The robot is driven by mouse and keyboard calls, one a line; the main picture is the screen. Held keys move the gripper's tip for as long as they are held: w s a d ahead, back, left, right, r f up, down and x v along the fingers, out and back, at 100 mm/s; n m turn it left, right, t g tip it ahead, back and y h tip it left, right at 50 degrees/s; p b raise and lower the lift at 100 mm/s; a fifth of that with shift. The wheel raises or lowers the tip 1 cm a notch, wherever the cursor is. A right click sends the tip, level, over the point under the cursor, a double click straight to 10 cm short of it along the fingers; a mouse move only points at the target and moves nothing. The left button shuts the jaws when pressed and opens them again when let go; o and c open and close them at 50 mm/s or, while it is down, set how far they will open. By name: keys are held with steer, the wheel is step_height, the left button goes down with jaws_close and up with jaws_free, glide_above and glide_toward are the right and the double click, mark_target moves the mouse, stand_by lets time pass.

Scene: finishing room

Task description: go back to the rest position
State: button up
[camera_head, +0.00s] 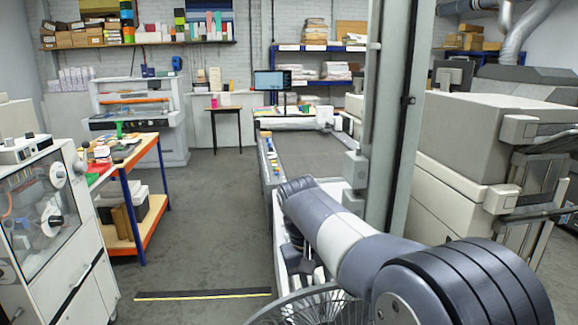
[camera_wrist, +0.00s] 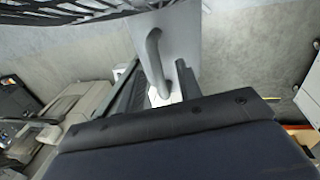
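My arm reaches from the lower right of the head view to the middle, where it bends down beside the long grey conveyor table (camera_head: 310,155). My gripper (camera_head: 298,262) hangs below this bend, small and partly hidden, so its fingers cannot be made out. In the wrist view a broad dark surface with bolts fills the bottom. A curved grey piece and a dark bar stand above it. No held object can be seen.
A workbench with an orange-edged top (camera_head: 135,152) and a white machine (camera_head: 50,215) stand left. A large beige machine (camera_head: 470,135) stands right. A small black table (camera_head: 226,110) is at the back. The grey floor (camera_head: 205,220) between is clear, with a black and yellow strip (camera_head: 203,294).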

steer(key=shift+s+a+n+b, duration=0.25)
steer(key=shift+n+b, duration=0.2)
steer(key=shift+n, duration=0.55)
steer(key=shift+a+r, duration=0.1)
